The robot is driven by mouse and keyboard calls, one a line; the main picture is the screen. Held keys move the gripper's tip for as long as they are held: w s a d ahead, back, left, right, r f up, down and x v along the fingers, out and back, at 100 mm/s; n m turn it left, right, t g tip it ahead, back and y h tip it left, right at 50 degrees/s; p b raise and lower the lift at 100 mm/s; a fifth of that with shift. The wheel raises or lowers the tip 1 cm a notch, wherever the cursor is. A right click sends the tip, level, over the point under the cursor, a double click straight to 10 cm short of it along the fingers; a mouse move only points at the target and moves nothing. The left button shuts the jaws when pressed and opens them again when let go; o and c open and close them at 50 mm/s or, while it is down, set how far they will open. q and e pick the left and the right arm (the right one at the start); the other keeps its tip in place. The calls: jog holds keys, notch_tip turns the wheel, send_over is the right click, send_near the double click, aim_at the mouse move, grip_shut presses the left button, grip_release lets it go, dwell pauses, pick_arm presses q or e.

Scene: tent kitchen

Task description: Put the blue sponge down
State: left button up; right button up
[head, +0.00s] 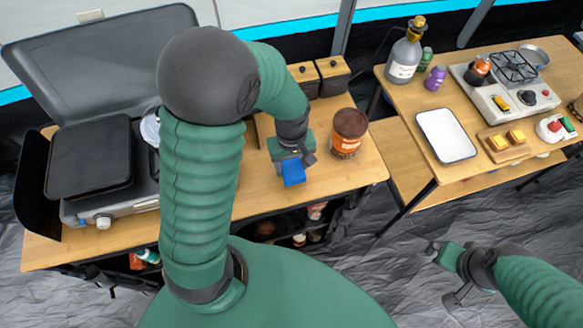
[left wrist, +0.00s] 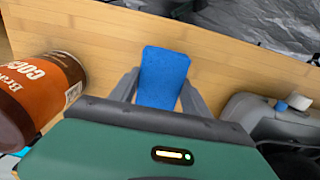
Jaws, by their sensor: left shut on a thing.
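The blue sponge (head: 293,173) is between the fingers of my left gripper (head: 292,163), over the wooden table (head: 335,178) near its front edge. The sponge also shows in the left wrist view (left wrist: 163,77), with one finger of the left gripper (left wrist: 160,95) on each side of it. The left gripper is shut on it. Whether the sponge touches the table or hangs just above it, I cannot tell. My right gripper (head: 443,276) is at the lower right, over the dark floor, with its fingers apart and nothing between them.
A brown can (head: 348,135) stands just right of the left gripper; it shows at left in the wrist view (left wrist: 40,95). A grill (head: 92,165) occupies the table's left. Wooden boxes (head: 318,76) stand behind. Another table at right holds a white tray (head: 446,135) and stove (head: 505,93).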

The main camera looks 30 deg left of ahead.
aim_at(293, 172)
pick_arm(q)
notch_tip(293, 172, down, 3)
jog(key=shift+s+d+r, duration=0.1)
jog(key=shift+d+f, duration=0.15)
jog(key=shift+f, duration=0.15)
jog(key=shift+w+d, duration=0.1)
jog(key=shift+w, duration=0.1)
pick_arm(e)
jog(key=shift+d+f, duration=0.2)
jog(key=shift+d, duration=0.2)
pick_arm(q)
jog(key=o, duration=1.1)
jog(key=shift+s, duration=0.1)
jog(key=shift+c, duration=0.2)
jog(key=o, duration=0.4)
jog(key=shift+a+f, duration=0.1)
jog(key=shift+a, duration=0.1)
pick_arm(e)
jog(key=shift+a, duration=0.2)
jog(key=shift+r, duration=0.1)
